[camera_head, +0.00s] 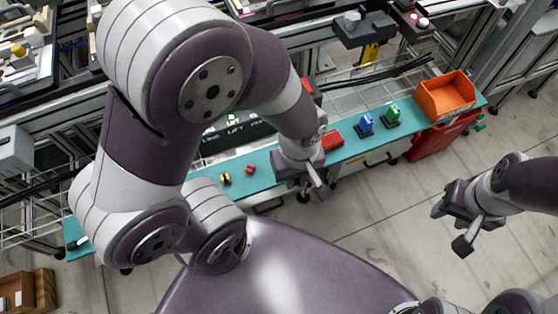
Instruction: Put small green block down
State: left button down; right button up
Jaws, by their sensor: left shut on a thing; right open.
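My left gripper (314,178) points down over the front edge of the teal shelf (345,150), near its middle. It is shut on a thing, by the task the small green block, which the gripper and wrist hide. A larger green piece (391,113) stands on a black base on the shelf, to the right of my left gripper. My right gripper (452,228) is open and empty, over the floor at the right, away from the shelf.
A blue piece (365,124) on a black base and a red block (331,138) are on the shelf right of my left gripper. A small yellow piece (225,179) and small red piece (250,169) lie left. An orange bin (445,96) is at the right end.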

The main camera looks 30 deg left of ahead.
pick_arm(q)
jog(key=shift+s+a+n, duration=0.2)
jog(key=shift+a+n, duration=0.1)
jog(key=shift+n, duration=0.4)
jog(key=w+a+f, duration=0.2)
jog(key=w+a+f+b, duration=0.1)
jog(key=w+a+f, duration=0.1)
jog(key=w+a, duration=0.1)
jog(key=w+a+f+b, duration=0.1)
jog(key=w+a+f, duration=0.1)
jog(key=a, duration=0.1)
jog(key=shift+w+f, duration=0.35)
jog(key=shift+w+a+f, duration=0.15)
jog(key=shift+w+a, duration=0.05)
notch_tip(320, 180, down, 4)
jog(key=shift+r+b, duration=0.1)
jog(key=shift+b, duration=0.65)
pick_arm(e)
jog(key=f, duration=0.3)
jog(key=shift+s+a, duration=0.35)
jog(key=shift+a, duration=0.05)
